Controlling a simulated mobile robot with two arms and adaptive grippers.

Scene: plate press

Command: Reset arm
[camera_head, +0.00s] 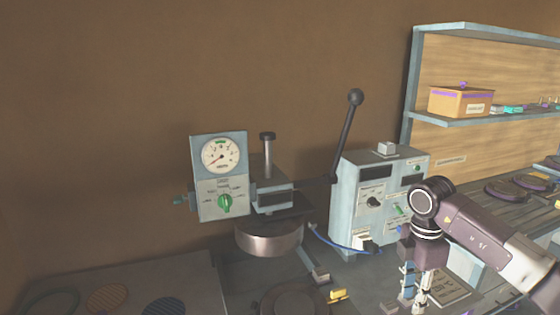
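My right arm comes in from the right, and its gripper (411,299) points down over the bench, in front of the light-blue control box. Its fingers are small and run down toward the lower edge, so I cannot tell whether they are open or shut. I cannot make out anything held in it. My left arm and gripper are not in view. The press (271,238) stands at the middle, left of my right gripper and apart from it. Its long black lever (345,130) with a ball knob is tilted up to the right.
A gauge panel (208,180) with a green knob is on the press's left. The control box (345,200) stands between press and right arm. A shelf (480,119) holding a cardboard box (459,102) is at the right. Dark discs (508,191) lie below it.

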